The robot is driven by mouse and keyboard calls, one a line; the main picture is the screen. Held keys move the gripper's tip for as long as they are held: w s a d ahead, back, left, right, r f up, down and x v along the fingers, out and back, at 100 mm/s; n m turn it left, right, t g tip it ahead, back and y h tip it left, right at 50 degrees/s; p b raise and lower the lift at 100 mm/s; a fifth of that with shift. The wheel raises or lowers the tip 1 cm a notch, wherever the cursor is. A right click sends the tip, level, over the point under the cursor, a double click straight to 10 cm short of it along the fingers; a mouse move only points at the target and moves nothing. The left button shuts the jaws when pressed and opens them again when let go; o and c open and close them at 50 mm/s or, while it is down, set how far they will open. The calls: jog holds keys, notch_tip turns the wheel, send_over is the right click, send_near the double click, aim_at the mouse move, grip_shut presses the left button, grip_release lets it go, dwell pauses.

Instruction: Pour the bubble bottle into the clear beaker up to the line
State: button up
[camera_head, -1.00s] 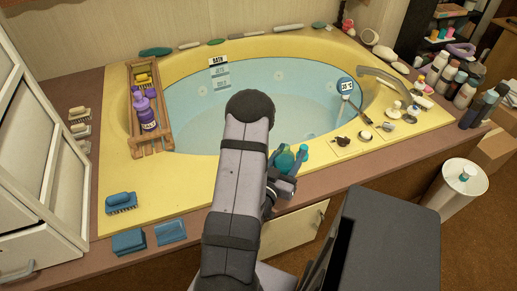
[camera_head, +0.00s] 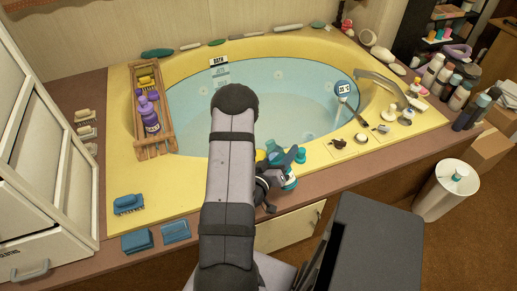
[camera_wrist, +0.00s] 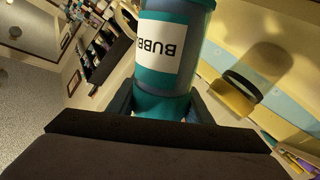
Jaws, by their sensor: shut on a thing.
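My gripper (camera_wrist: 160,108) is shut on the teal bubble bottle (camera_wrist: 178,85), which has a white label with letters upside down in the wrist view. The bottle also shows in the head view (camera_head: 290,182), beside my arm at the tub's front edge, partly hidden and tilted. Its mouth is out of the wrist view. In the wrist view, a see-through tan shape with a dark band (camera_wrist: 243,86) is to the right of the bottle. It may be the clear beaker, but I cannot tell. I cannot make out the beaker in the head view, where my arm hides part of the rim.
The yellow tub (camera_head: 115,195) holds pale blue water. A wooden rack (camera_head: 172,130) with a purple bottle (camera_head: 149,118) lies across its left side. Several bottles stand on the right ledge.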

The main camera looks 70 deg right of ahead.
jog(key=shift+w+d+r, duration=0.1)
jog(key=shift+w+r, duration=0.05)
jog(key=shift+r, duration=0.15)
jog(key=shift+f+n+y+p, duration=0.3)
jog(key=shift+f+n+p, duration=0.2)
jog(key=shift+n, duration=0.5)
jog(key=shift+g, duration=0.3)
jog(key=shift+f+b, duration=0.3)
jog(key=shift+f, duration=0.1)
jog(key=shift+s+f+n+b, duration=0.2)
jog(key=shift+f+n+b, duration=0.2)
jog(key=shift+f, duration=0.35)
jog(key=shift+s+f+n+b, duration=0.15)
jog(key=shift+f+n+b, duration=0.15)
jog(key=shift+f+b, duration=0.35)
jog(key=shift+g+p, duration=0.3)
jog(key=shift+p, duration=0.1)
jog(key=shift+s+a+r+n+g+y+p, duration=0.15)
jog(key=shift+s+r+n+y+p, duration=0.1)
jog(key=shift+r+n+p, duration=0.35)
jog(key=shift+s+a+r+n+g+y+p, duration=0.15)
jog(key=shift+r+n+y+p, duration=0.15)
jog(key=shift+n+p, duration=0.45)
jog(key=shift+w+d+r+n+g+p, duration=0.2)
jog(key=shift+w+r+n+g+p, duration=0.2)
jog(key=shift+w+r+n+p, duration=0.45)
dwell(2.0)
